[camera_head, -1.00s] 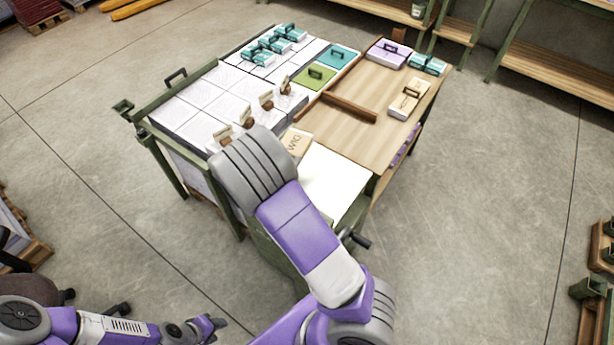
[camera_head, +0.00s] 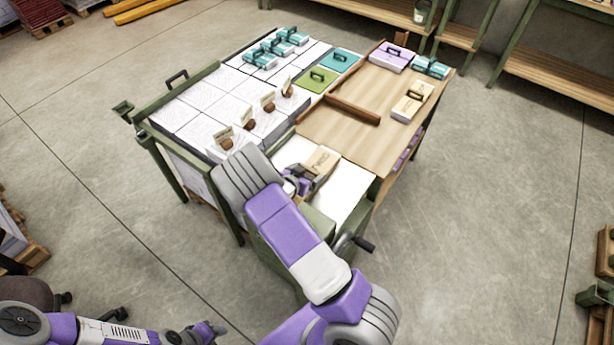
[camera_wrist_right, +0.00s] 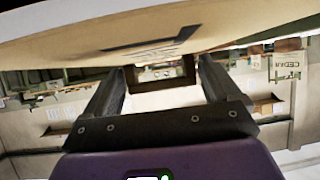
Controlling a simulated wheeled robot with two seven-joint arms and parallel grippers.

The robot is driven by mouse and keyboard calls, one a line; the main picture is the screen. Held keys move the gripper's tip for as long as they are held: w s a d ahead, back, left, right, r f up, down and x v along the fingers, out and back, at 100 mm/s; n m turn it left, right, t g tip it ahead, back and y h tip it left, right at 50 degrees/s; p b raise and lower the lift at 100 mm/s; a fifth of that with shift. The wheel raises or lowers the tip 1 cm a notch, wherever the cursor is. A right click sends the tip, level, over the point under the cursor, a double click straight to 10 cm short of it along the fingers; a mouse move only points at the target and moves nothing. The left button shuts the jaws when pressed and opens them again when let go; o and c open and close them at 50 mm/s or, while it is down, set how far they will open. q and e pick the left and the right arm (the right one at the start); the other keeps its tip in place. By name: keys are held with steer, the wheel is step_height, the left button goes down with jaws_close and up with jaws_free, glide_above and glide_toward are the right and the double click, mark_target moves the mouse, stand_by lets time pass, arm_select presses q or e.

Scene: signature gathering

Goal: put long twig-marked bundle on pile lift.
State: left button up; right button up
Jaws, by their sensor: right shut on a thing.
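The twig-marked bundle (camera_head: 322,161) has a tan wrapper with dark lettering. My right gripper (camera_head: 302,183) is shut on its dark handle, which shows between the fingers in the right wrist view (camera_wrist_right: 160,72). The bundle is over the back part of the pile lift (camera_head: 346,193), a white platform in a green frame with a crank at its front right. I cannot tell whether the bundle touches the platform. My right forearm hides the platform's left side. My left gripper (camera_head: 207,330) is low at the left, away from the table; its fingers are too small to judge.
White stacks (camera_head: 200,95) with several brown-handled tags stand left of the platform. Teal bundles (camera_head: 268,52), a green one (camera_head: 316,82) and a purple one (camera_head: 391,57) are farther back. Another tan bundle (camera_head: 411,104) lies on the wooden top (camera_head: 350,130). A wooden bar (camera_head: 352,109) crosses it.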

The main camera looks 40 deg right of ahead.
steer(key=shift+f, duration=0.3)
steer(key=shift+r, duration=0.15)
steer(key=o, duration=1.2)
steer(key=shift+f, duration=0.25)
steer(key=shift+r, duration=0.2)
steer(key=shift+a+r, duration=0.2)
steer(key=shift+a, duration=0.15)
steer(key=p+v, duration=0.3)
steer(key=v, duration=0.8)
steer(key=shift+s+a, duration=0.15)
steer(key=shift+s, duration=0.05)
